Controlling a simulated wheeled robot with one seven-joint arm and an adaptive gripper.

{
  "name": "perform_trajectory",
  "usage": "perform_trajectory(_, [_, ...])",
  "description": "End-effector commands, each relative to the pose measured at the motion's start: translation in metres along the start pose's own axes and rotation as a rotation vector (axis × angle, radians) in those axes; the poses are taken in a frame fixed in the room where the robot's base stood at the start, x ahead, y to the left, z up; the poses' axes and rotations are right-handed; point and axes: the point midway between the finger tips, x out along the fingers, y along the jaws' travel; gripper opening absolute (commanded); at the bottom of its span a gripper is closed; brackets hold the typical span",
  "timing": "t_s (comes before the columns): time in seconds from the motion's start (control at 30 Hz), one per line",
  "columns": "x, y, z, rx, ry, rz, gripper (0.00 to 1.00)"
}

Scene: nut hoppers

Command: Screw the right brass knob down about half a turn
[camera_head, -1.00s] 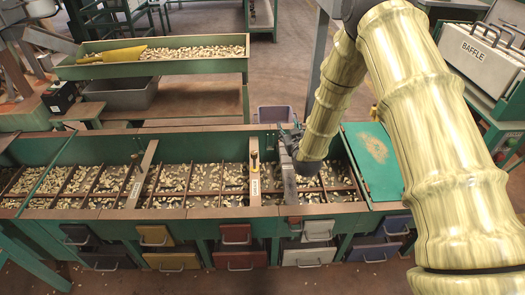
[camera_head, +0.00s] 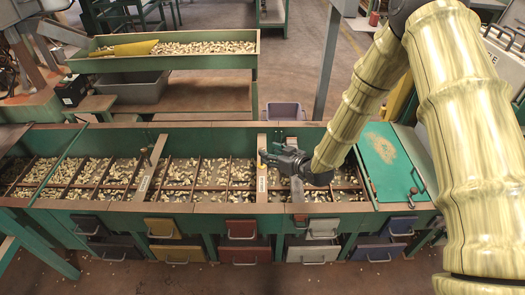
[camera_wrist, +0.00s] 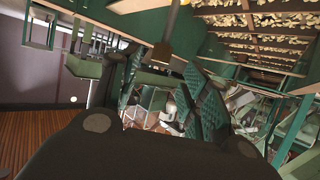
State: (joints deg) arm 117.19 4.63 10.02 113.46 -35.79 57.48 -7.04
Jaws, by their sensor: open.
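The right divider bar (camera_head: 262,184) is a pale, labelled strip across the nut trough. Its brass knob is mostly covered by my gripper in the head view, so I cannot make it out clearly there. In the wrist view a brass-coloured piece (camera_wrist: 162,52) on a thin stem shows just beyond the fingertips; it looks like the knob. My gripper (camera_head: 266,157) lies nearly level, reaching in from the right at the bar's upper part. Its green textured finger pads (camera_wrist: 160,85) are apart with nothing gripped between them. I cannot tell whether a finger touches the knob.
A second bar (camera_head: 147,175) with its own knob stands further left. The trough (camera_head: 90,204) holds nuts in divided compartments. A green lid (camera_head: 382,150) lies right of my gripper, and several coloured drawers, including a red one (camera_head: 241,229), hang below. A raised nut tray (camera_head: 200,63) stands behind.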

Motion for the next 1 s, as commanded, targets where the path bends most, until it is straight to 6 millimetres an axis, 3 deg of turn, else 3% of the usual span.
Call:
perform_trajectory(0.2, [0.036, 0.0, 0.001, -0.001, 0.0, 0.0, 0.46])
perform_trajectory(0.4, [0.056, 0.0, 0.001, 0.0, 0.0, 0.0, 0.46])
perform_trajectory(0.83, [0.063, 0.0, 0.0, 0.001, 0.0, 0.001, 0.46])
perform_trajectory(1.0, [0.063, 0.0, 0.0, 0.001, 0.0, 0.002, 0.16])
